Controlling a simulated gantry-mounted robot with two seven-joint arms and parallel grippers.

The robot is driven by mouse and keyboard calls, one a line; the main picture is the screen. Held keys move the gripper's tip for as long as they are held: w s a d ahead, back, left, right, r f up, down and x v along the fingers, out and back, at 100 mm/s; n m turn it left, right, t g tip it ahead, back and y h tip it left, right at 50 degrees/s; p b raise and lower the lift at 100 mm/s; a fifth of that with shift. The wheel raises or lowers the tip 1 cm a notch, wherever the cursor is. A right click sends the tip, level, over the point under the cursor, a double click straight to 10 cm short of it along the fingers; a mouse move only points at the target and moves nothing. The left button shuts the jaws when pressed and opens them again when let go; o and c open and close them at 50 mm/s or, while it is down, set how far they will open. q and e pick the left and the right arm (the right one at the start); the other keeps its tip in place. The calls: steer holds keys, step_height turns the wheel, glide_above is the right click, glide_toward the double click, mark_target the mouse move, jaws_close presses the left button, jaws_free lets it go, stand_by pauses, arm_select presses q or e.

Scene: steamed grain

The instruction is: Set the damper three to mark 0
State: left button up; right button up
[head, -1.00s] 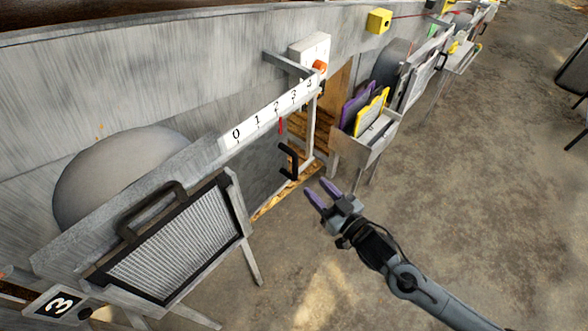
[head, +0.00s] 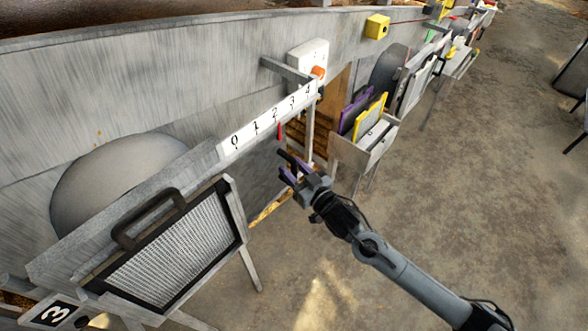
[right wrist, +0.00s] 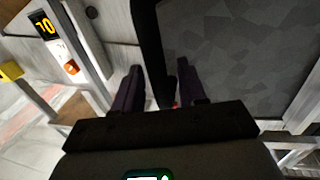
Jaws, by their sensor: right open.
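The damper's white scale (head: 236,142) with marks 0 to 4 runs along a rail in the head view. Its red pointer (head: 280,131) hangs close to mark 2. A black number 3 plate (head: 52,313) is at the lower left. The damper's black handle shows as a dark bar (right wrist: 153,50) in the right wrist view, in front of a grey plate (right wrist: 235,55). My right gripper (head: 285,170) is open, with its purple fingers on either side of the handle; contact cannot be told. It also shows in the right wrist view (right wrist: 160,88). My left gripper is out of view.
A mesh panel with a black handle (head: 150,220) stands at the left. A white box with an orange knob (head: 317,72) is behind the rail's far end. A bin with purple and yellow boards (head: 365,145) stands to the right.

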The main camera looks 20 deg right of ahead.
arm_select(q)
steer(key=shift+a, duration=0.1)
arm_select(e)
jaws_close()
steer(key=shift+a, duration=0.1)
